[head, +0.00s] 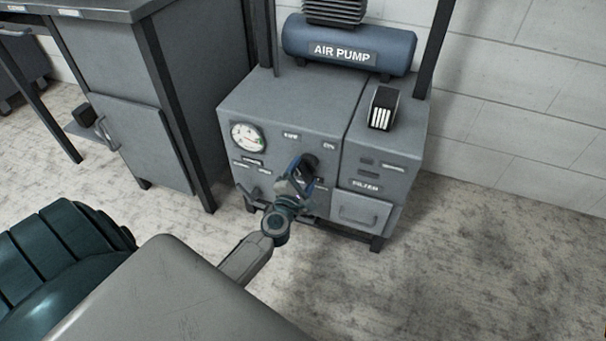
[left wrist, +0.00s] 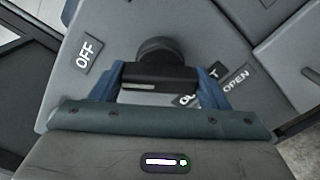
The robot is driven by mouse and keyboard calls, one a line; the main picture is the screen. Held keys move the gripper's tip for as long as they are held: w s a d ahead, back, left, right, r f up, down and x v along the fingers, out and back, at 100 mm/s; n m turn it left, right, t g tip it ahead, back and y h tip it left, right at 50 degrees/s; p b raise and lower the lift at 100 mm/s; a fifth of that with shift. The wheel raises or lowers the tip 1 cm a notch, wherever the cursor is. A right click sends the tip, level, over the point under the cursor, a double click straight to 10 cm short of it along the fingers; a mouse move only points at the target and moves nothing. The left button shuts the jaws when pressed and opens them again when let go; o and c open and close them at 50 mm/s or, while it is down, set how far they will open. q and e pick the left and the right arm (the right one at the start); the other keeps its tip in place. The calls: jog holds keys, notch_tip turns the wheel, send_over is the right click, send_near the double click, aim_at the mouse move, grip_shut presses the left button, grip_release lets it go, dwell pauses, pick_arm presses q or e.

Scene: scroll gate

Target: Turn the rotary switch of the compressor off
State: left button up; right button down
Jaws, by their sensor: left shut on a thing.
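The compressor (head: 290,110) is a grey cabinet with a blue tank labelled AIR PUMP (head: 345,52) on top. Its rotary switch (head: 308,163) is a black knob on the front panel, mostly covered by my gripper in the head view. In the left wrist view the dark switch (left wrist: 160,75) has a bar handle with a pale mark at one end. My left gripper (head: 299,170) is shut on the switch, its blue fingers (left wrist: 160,85) on either side of the bar. My right gripper is not in view.
A round gauge (head: 248,137) sits on the panel's left, and a FILTER section with a drawer (head: 362,211) on its right. A grey workbench (head: 125,90) stands left of the compressor. Open floor (head: 490,250) lies to the right.

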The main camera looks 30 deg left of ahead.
pick_arm(q)
jog(key=shift+f+n, duration=0.1)
jog(key=shift+n, duration=0.2)
jog(key=o, duration=1)
jog(key=v, duration=1.1)
jog(key=shift+a, duration=0.1)
